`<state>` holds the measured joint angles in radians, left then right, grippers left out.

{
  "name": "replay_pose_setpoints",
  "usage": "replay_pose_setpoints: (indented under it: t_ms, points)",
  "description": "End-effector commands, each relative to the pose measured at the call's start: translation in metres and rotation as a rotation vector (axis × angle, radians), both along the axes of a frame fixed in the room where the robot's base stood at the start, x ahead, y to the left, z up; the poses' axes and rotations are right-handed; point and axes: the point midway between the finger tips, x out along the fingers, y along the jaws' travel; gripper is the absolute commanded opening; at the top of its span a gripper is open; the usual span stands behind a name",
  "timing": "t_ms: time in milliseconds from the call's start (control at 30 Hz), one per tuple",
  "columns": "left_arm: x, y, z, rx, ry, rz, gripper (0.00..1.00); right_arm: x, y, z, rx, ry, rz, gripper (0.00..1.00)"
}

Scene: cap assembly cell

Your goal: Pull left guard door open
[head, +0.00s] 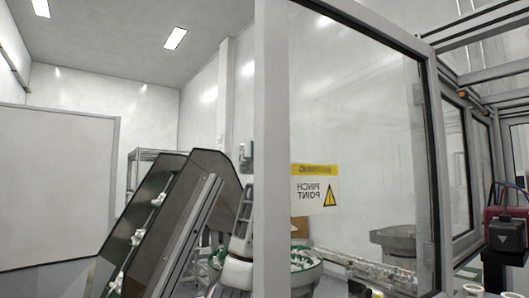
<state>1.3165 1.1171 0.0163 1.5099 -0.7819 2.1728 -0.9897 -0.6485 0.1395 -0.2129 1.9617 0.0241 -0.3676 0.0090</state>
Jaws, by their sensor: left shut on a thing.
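The left guard door (271,150) is a tall clear panel in a grey frame. It stands swung out across the middle of the head view, its hinge side at the right. A yellow and white pinch-point sign on it reads mirrored, so I see its inner face. My left gripper (246,160) is at the far side of the door's free edge, partly hidden by the frame. It is shut, apparently on the door's handle, which is hidden behind the frame. My white left forearm rises below it. My right gripper is not in view.
An inclined conveyor (172,225) with white parts stands left of the door. A green-lined bowl (300,273) and a steel bowl (398,239) show through the panel. The cell frame and a red-and-black box (504,236) are at the right. A grey partition (55,185) stands far left.

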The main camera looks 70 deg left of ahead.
Motion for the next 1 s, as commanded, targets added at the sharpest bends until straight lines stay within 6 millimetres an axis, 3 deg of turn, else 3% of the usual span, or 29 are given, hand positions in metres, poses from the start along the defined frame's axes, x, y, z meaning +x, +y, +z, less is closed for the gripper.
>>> replay_pose_setpoints:
  t_ms: [567, 600, 1000]
  points:
    - [-0.0014, 0.0015, 0.0007, -0.002, -0.001, -0.004, 0.0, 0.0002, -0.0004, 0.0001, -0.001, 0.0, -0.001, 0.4]
    - [-0.0014, 0.0014, 0.0007, -0.002, -0.001, -0.003, 0.14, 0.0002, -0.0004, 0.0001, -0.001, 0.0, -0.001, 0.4]
    - [-0.0001, 0.0048, 0.0005, -0.001, 0.0, -0.005, 0.14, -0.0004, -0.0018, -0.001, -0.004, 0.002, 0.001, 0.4]
